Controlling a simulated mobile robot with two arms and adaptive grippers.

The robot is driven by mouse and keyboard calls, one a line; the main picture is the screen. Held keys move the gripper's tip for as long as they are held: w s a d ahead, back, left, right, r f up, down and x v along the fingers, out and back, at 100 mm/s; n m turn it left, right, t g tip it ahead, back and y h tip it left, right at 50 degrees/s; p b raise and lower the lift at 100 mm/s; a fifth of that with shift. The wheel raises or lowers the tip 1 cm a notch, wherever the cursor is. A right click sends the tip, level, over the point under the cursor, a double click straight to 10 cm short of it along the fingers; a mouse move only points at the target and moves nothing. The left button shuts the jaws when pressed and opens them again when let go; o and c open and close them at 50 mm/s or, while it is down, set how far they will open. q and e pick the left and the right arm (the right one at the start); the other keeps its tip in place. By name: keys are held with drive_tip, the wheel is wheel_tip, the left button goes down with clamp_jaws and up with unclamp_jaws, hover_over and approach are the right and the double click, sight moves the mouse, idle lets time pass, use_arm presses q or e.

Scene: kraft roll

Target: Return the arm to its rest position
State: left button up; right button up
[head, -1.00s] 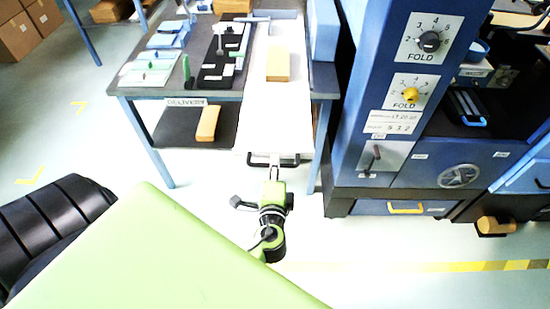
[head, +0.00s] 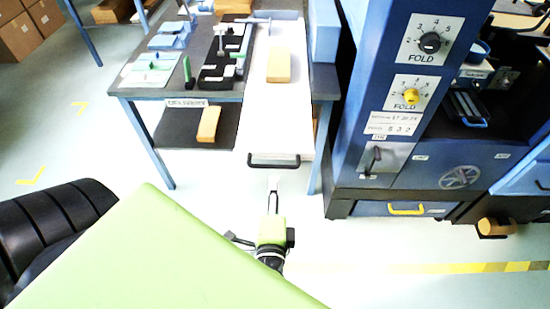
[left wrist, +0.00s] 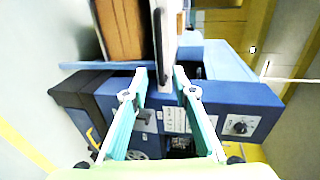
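My left gripper (head: 273,192) is in the middle of the head view, below the front edge of a long white board (head: 275,120). A black bar handle (head: 274,161) is on that front edge, and the fingertips are apart from it. In the left wrist view the two teal fingers (left wrist: 161,76) stand apart with nothing between them. The black handle (left wrist: 158,40) shows beyond the fingertips there. My right gripper is not in view.
A tan block (head: 278,66) lies on the white board. The grey table (head: 140,88) with blue and green items is left of it. A blue machine (head: 365,110) with FOLD dials stands close on the right. Open floor (head: 210,195) surrounds the gripper.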

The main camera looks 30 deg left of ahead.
use_arm(q)
drive_tip(key=shift+v, duration=1)
drive_tip(key=s+d+f+g+h, duration=0.1)
drive_tip(key=s+f+g+h, duration=0.15)
drive_tip(key=f, duration=0.85)
drive_tip(key=s+d+f+g+h, duration=0.15)
drive_tip(key=s+f, duration=0.25)
drive_tip(key=f, duration=0.6)
drive_tip(key=s+d+f+g+h, duration=0.1)
drive_tip(key=s+f+g+h, duration=0.15)
drive_tip(key=f, duration=0.85)
drive_tip(key=s+a+f+n+g+h, duration=0.1)
drive_tip(key=s+f+n, duration=0.3)
drive_tip(key=s+f, duration=0.4)
drive_tip(key=s+a+f+n+g, duration=0.3)
drive_tip(key=s+f, duration=0.5)
drive_tip(key=s, duration=0.5)
drive_tip(key=shift+f+n+g+h, duration=0.2)
drive_tip(key=shift+n+g+h, duration=0.15)
drive_tip(key=shift+n+g, duration=0.7)
